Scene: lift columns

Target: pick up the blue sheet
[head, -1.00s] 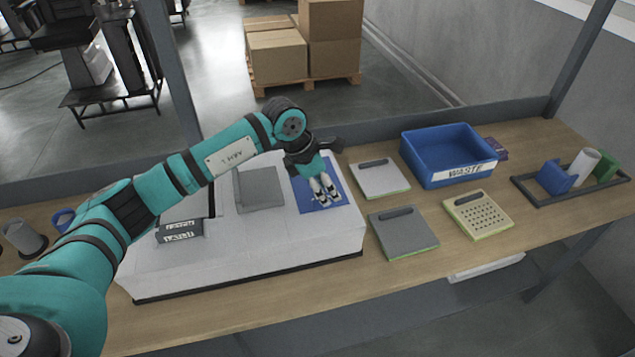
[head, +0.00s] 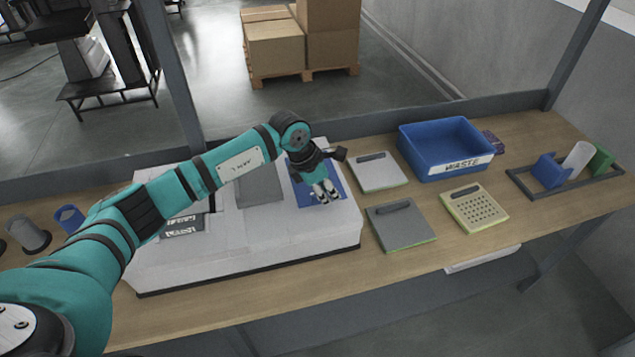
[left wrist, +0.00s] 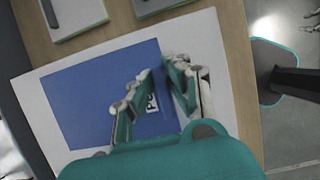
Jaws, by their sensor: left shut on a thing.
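The blue sheet (head: 304,195) lies on the right end of the white machine-like block (head: 290,228) on the bench. In the left wrist view the sheet (left wrist: 85,95) looks flat on a white surface, with a white printed label partly hidden between my fingers. My left gripper (head: 325,196) is over the sheet's near right part, fingers pointing down. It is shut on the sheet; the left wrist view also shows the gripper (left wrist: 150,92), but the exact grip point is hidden. Pale finger-like parts at that view's top right edge may be my right gripper (left wrist: 312,20); their state is unclear.
Right of the block are a light plate (head: 378,172), a dark grey plate (head: 400,228) and a perforated yellowish plate (head: 474,209). A blue WASTE bin (head: 447,167) stands behind them. A dark tray (head: 570,188) holds upright pieces at far right. Cups stand at far left.

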